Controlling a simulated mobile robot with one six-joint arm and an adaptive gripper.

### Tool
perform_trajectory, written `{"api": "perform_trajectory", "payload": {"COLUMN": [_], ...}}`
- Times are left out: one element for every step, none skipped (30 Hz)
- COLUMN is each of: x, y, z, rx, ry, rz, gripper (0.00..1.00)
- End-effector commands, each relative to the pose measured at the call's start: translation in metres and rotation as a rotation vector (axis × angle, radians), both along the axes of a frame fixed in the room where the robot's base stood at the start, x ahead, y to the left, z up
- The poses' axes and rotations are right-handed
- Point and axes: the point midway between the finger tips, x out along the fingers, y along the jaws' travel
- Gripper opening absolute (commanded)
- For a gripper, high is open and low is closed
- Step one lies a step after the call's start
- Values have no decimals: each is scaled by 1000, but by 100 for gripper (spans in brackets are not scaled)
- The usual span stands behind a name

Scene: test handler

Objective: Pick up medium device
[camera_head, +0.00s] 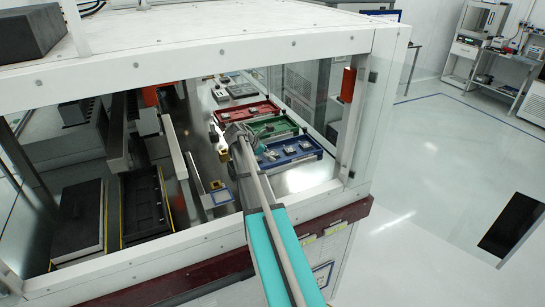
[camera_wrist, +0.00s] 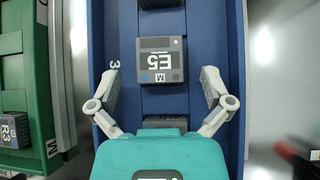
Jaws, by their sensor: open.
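The medium device (camera_wrist: 160,60) is a grey block marked "E5" and "M", lying in the blue tray (camera_wrist: 205,35) in the wrist view. My gripper (camera_wrist: 160,74) is open and empty, with one finger left and one right of this block in the picture and a gap on each side. I cannot tell how high the fingers are above it. In the head view my gripper hangs by the blue tray (camera_head: 306,156), and the arm hides part of it.
Other grey blocks lie in the blue tray, one cut off at the top (camera_wrist: 160,3) and one partly behind my gripper (camera_wrist: 165,122). A green tray (camera_wrist: 34,60) lies left. A red tray (camera_head: 268,105) lies farther back. The machine's white frame (camera_head: 200,65) surrounds the opening.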

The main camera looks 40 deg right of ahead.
Motion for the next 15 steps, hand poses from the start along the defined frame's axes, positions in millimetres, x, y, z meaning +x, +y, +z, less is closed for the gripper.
{"api": "perform_trajectory", "payload": {"x": [0, 0, 0, 0, 0, 0, 0, 0, 0, 0, 0, 0, 0, 0, 0], "y": [0, 0, 0, 0, 0, 0, 0, 0, 0, 0, 0, 0, 0, 0, 0], "z": [0, 0, 0, 0, 0, 0, 0, 0, 0, 0, 0, 0, 0, 0, 0], "rx": [0, 0, 0, 0, 0, 0, 0, 0, 0, 0, 0, 0, 0, 0, 0], "ry": [0, 0, 0, 0, 0, 0, 0, 0, 0, 0, 0, 0, 0, 0, 0], "rz": [0, 0, 0, 0, 0, 0, 0, 0, 0, 0, 0, 0, 0, 0, 0], "gripper": [100, 100, 100, 100, 100, 100, 100, 100, 100, 100, 98, 91, 85, 80, 72]}}
